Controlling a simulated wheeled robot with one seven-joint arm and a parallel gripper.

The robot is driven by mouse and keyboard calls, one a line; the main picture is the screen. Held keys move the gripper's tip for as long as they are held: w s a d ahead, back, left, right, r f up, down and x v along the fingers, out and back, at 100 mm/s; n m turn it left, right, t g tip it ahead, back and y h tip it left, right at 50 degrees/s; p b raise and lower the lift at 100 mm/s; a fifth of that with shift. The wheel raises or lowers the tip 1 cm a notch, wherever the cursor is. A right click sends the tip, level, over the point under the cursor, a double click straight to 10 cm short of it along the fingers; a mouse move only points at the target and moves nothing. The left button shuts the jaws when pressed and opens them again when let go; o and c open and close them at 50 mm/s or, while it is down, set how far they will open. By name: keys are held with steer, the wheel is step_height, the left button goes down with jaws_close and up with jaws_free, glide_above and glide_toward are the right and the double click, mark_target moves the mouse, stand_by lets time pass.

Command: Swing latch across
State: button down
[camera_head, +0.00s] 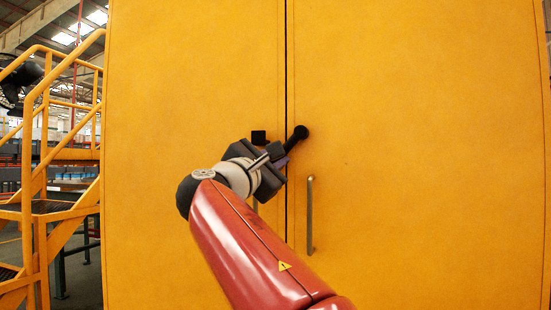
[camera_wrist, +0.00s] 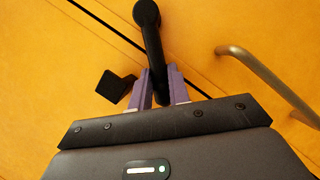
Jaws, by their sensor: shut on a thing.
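The black latch (camera_head: 299,134) is a bar with a round pivot on the right door of a yellow cabinet. It slants down and left from the pivot toward the door seam. My gripper (camera_head: 284,162) is shut on the latch's lower end. In the wrist view the purple fingers (camera_wrist: 160,88) stand on both sides of the latch bar (camera_wrist: 152,40). A black square catch (camera_head: 258,137) sits on the left door, left of the seam; it also shows in the wrist view (camera_wrist: 115,86), left of the fingers and apart from the latch.
A vertical metal handle (camera_head: 310,215) stands out from the right door, below the latch and right of my gripper. Another handle (camera_head: 255,204) on the left door is mostly hidden by my arm. Yellow stairs with railings (camera_head: 45,150) stand left of the cabinet.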

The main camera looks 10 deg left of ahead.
steer(key=c, duration=1.6)
jaws_free()
steer(key=b+v, duration=0.2)
steer(key=v, duration=0.5)
steer(key=shift+s+a, duration=0.2)
steer(key=shift+s, duration=0.15)
steer(key=shift+f, duration=0.1)
